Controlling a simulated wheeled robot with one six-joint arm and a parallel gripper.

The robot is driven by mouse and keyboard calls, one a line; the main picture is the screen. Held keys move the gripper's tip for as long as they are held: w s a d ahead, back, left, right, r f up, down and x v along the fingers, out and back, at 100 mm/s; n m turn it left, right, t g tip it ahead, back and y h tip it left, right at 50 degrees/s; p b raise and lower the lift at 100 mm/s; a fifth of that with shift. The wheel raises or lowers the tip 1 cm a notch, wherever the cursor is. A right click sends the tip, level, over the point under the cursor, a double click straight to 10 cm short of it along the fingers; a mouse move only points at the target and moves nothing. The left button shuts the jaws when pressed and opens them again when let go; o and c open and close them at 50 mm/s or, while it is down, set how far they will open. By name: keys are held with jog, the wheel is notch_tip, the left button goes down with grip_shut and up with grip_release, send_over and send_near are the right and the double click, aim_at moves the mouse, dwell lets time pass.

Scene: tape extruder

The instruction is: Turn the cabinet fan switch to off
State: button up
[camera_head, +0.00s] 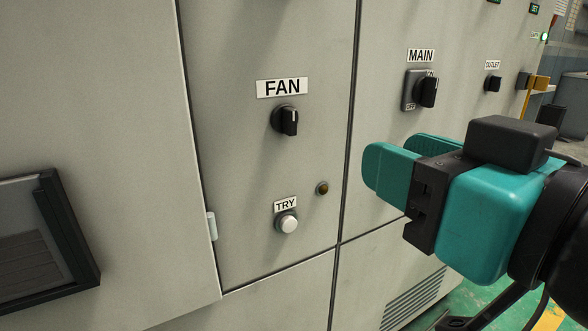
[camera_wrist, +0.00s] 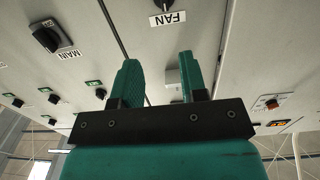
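The fan switch (camera_head: 286,120) is a round black knob under the FAN label (camera_head: 282,87) on a grey cabinet panel. Its grip bar stands about upright, with a pale mark near the top. My gripper (camera_head: 396,150), with teal fingers, is to the right of the fan switch and apart from it. In the wrist view the picture is inverted; the FAN label (camera_wrist: 167,18) is beyond the fingers, and a dark bit of the knob (camera_wrist: 161,3) shows at the top edge, mostly cut off. My gripper (camera_wrist: 158,66) is open there, its fingers spread and nothing held between them.
A MAIN rotary switch (camera_head: 426,90) and an OUTLET knob (camera_head: 493,83) are on the panel to the right. A white TRY button (camera_head: 288,224) and a small dark lamp (camera_head: 322,188) are below the fan switch. A dark-framed window (camera_head: 82,230) is at lower left.

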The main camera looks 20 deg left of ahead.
jog(key=p, duration=1.4)
send_near(294, 116)
jog(key=a, duration=0.1)
jog(key=p+x, duration=0.4)
jog(key=x, duration=0.1)
jog(key=p+x, duration=0.2)
jog(key=shift+w+r+p, duration=0.25)
jog(key=shift+w+p, duration=0.15)
jog(key=shift+w, duration=0.05)
jog(key=shift+w+a+f+y+p, duration=0.3)
jog(key=shift+w+a+p, duration=0.3)
jog(key=shift+a+p, duration=0.15)
grip_shut()
